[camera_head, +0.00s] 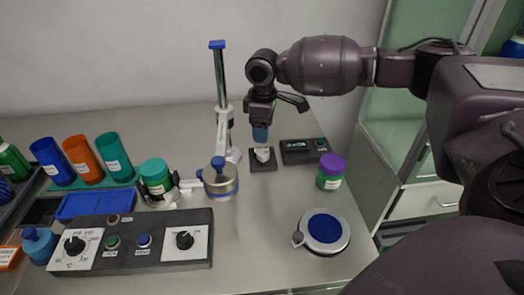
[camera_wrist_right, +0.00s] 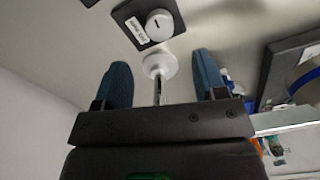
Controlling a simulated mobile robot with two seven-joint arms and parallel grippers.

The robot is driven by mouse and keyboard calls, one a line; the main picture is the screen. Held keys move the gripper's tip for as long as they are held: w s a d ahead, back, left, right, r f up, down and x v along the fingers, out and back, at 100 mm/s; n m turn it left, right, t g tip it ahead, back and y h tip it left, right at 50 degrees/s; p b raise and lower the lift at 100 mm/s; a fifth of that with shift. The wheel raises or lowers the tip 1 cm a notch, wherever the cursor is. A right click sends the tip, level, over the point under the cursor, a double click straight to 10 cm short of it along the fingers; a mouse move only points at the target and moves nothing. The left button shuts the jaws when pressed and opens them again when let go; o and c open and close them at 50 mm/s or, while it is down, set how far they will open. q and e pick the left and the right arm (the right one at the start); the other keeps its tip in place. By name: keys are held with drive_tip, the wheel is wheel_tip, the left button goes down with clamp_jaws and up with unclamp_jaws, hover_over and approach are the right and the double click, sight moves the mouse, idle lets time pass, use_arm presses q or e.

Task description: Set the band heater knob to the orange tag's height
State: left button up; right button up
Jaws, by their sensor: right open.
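A white knob (camera_head: 263,155) with a dark mark sits on a small black block (camera_head: 263,166). The right wrist view shows this knob (camera_wrist_right: 159,25) and a white label (camera_wrist_right: 137,32) on the block; I cannot read the label well enough to say it is the band heater. My right gripper (camera_head: 261,133) is above the knob, apart from it, fingers down. In the right wrist view the gripper (camera_wrist_right: 161,82) is open and empty. An orange piece (camera_head: 9,257) with a white label lies at the lower left edge; whether it is the orange tag is unclear. My left gripper is out of view.
A stand with a metal post (camera_head: 220,85) is left of my gripper. A black box (camera_head: 303,151) and a purple-lidded jar (camera_head: 331,172) are to the right. A control panel (camera_head: 130,262) with two dials lies in front. Colored cups (camera_head: 82,158) stand at left.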

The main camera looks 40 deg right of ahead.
sight(263, 152)
wheel_tip(263, 152, down, 7)
drive_tip(key=shift+f+b, duration=0.1)
drive_tip(key=shift+b, duration=0.65)
drive_tip(key=shift+f, duration=0.5)
drive_tip(key=c, duration=0.9)
drive_tip(key=shift+r+n+p, duration=0.2)
drive_tip(key=shift+n+p, duration=0.4)
drive_tip(key=shift+n, duration=0.4)
drive_tip(key=shift+n+p, duration=0.3)
drive_tip(key=shift+n, duration=0.4)
drive_tip(key=shift+f+n+p, duration=0.1)
drive_tip(key=shift+n+p, duration=0.2)
drive_tip(key=shift+n, duration=1.1)
